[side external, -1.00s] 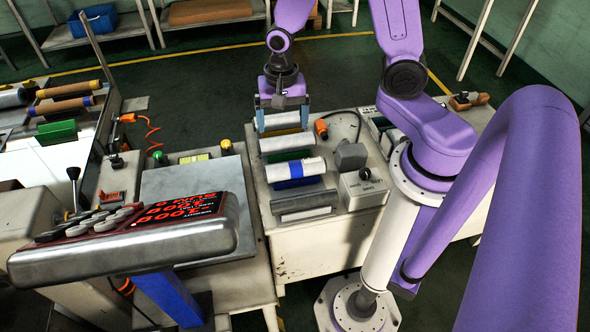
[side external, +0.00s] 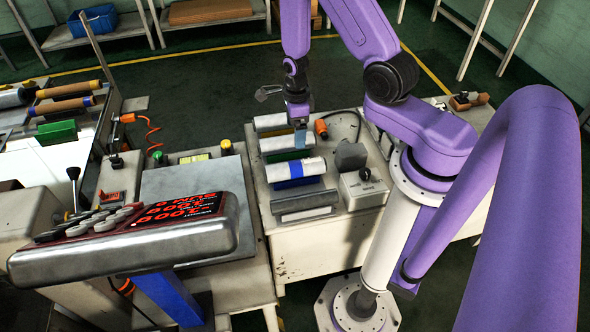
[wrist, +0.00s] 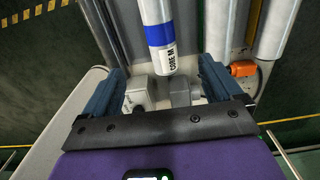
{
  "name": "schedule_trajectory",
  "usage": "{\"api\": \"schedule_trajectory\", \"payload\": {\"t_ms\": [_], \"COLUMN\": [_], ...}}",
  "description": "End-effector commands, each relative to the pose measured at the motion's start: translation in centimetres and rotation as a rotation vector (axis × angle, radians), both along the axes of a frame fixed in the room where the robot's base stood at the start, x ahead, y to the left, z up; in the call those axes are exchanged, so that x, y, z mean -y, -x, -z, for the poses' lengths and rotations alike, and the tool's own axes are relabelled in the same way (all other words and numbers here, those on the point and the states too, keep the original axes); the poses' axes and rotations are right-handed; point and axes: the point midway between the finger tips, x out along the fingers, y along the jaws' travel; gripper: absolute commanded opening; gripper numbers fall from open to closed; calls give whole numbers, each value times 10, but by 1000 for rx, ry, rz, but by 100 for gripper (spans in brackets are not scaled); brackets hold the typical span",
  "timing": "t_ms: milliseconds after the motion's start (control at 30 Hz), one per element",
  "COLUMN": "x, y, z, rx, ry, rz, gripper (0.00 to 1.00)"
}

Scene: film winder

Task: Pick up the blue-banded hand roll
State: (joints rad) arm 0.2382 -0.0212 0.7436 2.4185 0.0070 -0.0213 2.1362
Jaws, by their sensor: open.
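The blue-banded hand roll (side external: 293,169) is a white roll lying on the bench, over a blue holder, between the second white roll and a dark grey one. In the wrist view the blue-banded hand roll (wrist: 157,25) points between my fingers, its end marked "CORE M". My gripper (side external: 300,138) is open and empty. It is turned side-on near the right end of the second white roll, behind the blue-banded one. In the wrist view both fingers (wrist: 163,82) are apart, with the roll between and beyond them.
A white roll (side external: 273,121) lies at the back of the row and a second white roll (side external: 277,144) over a green holder. A dark grey roll (side external: 303,201) lies in front. A grey control box (side external: 363,188) and an orange part (side external: 321,128) stand to the right.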

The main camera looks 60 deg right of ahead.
Motion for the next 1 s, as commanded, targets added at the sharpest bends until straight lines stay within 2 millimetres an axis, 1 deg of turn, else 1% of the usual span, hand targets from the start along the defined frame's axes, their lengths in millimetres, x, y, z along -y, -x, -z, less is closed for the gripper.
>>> {"api": "schedule_trajectory", "payload": {"t_ms": [33,700,833,1000], "x": [0,0,0,0], "y": [1,1,1,0], "z": [7,90,103,110], "rx": [-5,-2,-3,-1], "ry": [-1,-1,0,-1], "rz": [-1,-4,-4,-4], "gripper": [92,92,92,92]}}
